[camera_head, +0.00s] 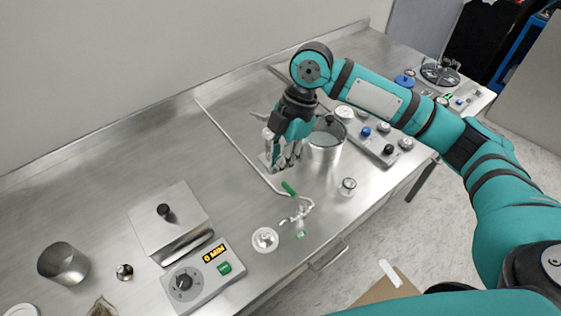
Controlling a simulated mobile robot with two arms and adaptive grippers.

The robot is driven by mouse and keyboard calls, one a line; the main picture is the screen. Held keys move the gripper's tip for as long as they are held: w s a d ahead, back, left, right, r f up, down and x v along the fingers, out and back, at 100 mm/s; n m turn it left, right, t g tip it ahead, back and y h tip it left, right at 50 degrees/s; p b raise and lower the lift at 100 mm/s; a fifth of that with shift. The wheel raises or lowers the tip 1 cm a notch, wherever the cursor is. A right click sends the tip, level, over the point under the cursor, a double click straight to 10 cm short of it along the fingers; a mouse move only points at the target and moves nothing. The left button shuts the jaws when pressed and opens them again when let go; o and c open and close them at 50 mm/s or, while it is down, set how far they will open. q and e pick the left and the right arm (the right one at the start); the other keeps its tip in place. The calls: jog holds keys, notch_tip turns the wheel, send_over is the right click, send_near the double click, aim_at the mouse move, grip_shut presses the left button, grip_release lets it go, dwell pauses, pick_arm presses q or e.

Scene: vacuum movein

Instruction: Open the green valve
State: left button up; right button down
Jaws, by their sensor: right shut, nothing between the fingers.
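The green valve has a green lever handle (289,188) on a small metal fitting (297,212) with a green lower part. It stands on the steel bench near the front edge, in the middle of the head view. My right gripper (286,165) points down just behind the green handle, at the left side of a metal pot (325,150). It is shut with nothing held. A gap shows in the picture between its fingertips and the handle. My left gripper is out of view.
A white round piece (264,240) and a small gauge (348,186) flank the valve. A timer box (197,276) and a steel box with a black knob (164,228) stand left. A control panel (383,141) is at right. The bench behind the steel box is clear.

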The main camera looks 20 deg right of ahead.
aim_at(293, 195)
notch_tip(293, 195, down, 9)
jog(key=p, duration=0.2)
jog(key=shift+p, duration=0.3)
jog(key=shift+d+f, duration=0.3)
jog(key=shift+d, duration=0.05)
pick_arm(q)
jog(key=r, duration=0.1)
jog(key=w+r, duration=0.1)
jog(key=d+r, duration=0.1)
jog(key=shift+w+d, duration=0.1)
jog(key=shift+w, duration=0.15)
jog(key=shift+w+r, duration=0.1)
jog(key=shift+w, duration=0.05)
pick_arm(e)
jog(key=shift+w+a, duration=0.1)
